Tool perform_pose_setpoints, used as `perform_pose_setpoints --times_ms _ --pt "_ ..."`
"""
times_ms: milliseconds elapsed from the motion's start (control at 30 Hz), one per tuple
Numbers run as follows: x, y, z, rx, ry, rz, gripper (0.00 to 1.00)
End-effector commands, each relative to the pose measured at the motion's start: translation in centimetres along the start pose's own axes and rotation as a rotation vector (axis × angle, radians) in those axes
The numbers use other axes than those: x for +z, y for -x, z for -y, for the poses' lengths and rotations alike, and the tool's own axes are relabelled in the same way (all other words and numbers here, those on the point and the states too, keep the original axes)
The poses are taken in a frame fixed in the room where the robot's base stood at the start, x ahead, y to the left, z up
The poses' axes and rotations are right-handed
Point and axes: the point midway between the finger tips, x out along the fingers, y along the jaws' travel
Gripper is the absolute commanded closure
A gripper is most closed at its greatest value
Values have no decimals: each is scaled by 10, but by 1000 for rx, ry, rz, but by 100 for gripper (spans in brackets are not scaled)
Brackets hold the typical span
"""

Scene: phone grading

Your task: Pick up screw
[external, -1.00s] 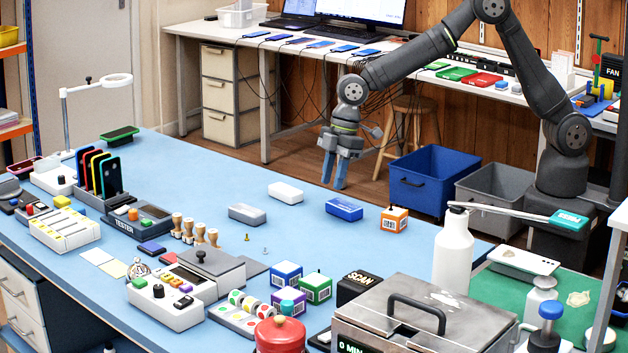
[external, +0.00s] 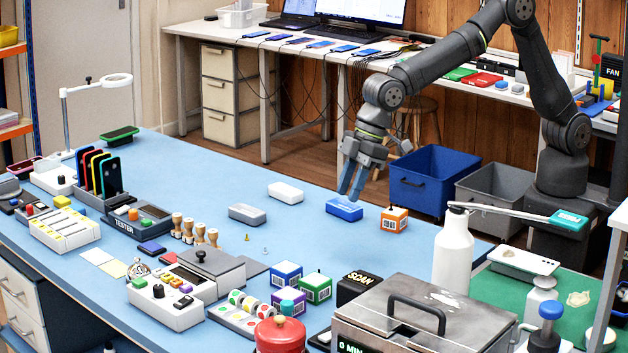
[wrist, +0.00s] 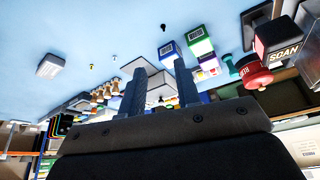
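A small gold screw-like piece (external: 247,237) stands on the blue table, left of centre in the external view. A tiny paler piece (external: 265,251) lies just to its right; its shape is too small to tell.
The blue tray (external: 345,212), an orange box (external: 394,219) and two pale trays, one white (external: 286,192) and one grey (external: 247,214), stand around the clear table middle.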

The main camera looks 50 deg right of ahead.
Motion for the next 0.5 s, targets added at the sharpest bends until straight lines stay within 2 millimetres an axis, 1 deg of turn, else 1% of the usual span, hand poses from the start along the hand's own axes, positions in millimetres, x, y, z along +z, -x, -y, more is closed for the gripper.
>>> perform_pose_setpoints --times_ms 33,167,500 --pt "-1 -2 4 0 -1 -1 70" --pt "0 -20 5 0 -5 1 70" --pt "-1 -88 4 0 -4 0 70"
